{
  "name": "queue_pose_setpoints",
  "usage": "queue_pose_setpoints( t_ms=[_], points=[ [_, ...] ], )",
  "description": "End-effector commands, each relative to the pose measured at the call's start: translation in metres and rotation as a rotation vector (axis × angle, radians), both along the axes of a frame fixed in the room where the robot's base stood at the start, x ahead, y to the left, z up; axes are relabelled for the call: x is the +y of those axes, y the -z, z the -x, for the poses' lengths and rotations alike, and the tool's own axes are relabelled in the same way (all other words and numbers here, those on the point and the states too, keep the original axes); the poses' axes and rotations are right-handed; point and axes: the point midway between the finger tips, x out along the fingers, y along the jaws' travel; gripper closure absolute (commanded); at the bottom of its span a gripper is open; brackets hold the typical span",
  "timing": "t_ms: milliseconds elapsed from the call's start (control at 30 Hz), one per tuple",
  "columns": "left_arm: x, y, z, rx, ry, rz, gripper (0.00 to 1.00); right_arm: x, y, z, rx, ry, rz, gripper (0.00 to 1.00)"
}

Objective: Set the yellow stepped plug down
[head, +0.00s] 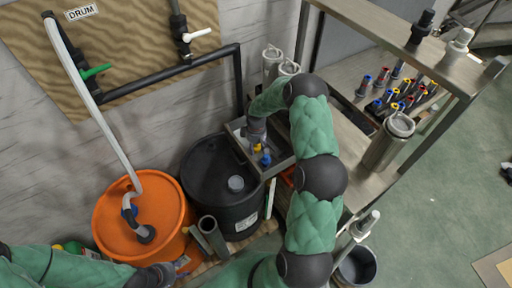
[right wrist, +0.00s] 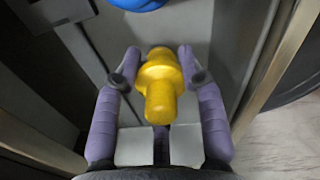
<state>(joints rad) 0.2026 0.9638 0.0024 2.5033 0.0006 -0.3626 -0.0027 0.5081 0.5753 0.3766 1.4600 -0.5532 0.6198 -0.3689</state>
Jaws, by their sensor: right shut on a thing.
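The yellow stepped plug (right wrist: 160,82) sits between the two purple-grey fingers of my right gripper (right wrist: 158,75) in the right wrist view. The fingers are shut on it. In the head view the yellow plug (head: 257,148) shows below my right gripper (head: 256,138), over the grey tray (head: 282,163). I cannot tell whether the plug touches the tray floor. A blue plug (head: 265,161) is in the tray beside it, and its edge shows at the top of the right wrist view (right wrist: 138,3). My left gripper (head: 176,271) is low at the left; its finger opening is unclear.
The tray is beside a black drum (head: 205,170). An orange drum (head: 165,205) with a hose stands to the left. A metal shelf (head: 345,150) at the right carries a steel canister (head: 390,140) and several coloured plugs behind it. My right arm crosses in front of the shelf.

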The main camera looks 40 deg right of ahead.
Motion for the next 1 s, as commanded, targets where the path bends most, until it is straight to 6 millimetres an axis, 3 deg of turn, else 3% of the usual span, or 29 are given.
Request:
queue_pose_setpoints(
  t_ms=[167,200,300,733,1000],
  points=[
    [0.0,0.003,0.0,0.0,0.0,0.0,0.6,0.0,0.004,0.0,0.0,-0.001,0.0,0.82],
    [0.0,0.004,0.0,0.0,0.0,0.0,0.6,0.0,0.004,0.0,0.0,-0.001,0.0,0.57],
    [0.0,0.003,0.0,0.0,0.0,0.0,0.6,0.0,0.003,0.0,0.001,-0.001,0.0,0.36],
    [0.0,-0.002,0.0,0.0,0.0,0.0,0.6,0.0,-0.003,0.0,0.0,-0.001,0.0,0.36],
    [0.0,-0.009,0.0,0.0,0.0,0.0,0.6,0.0,-0.052,-0.001,-0.002,-0.002,0.001,0.36]
  ],
)
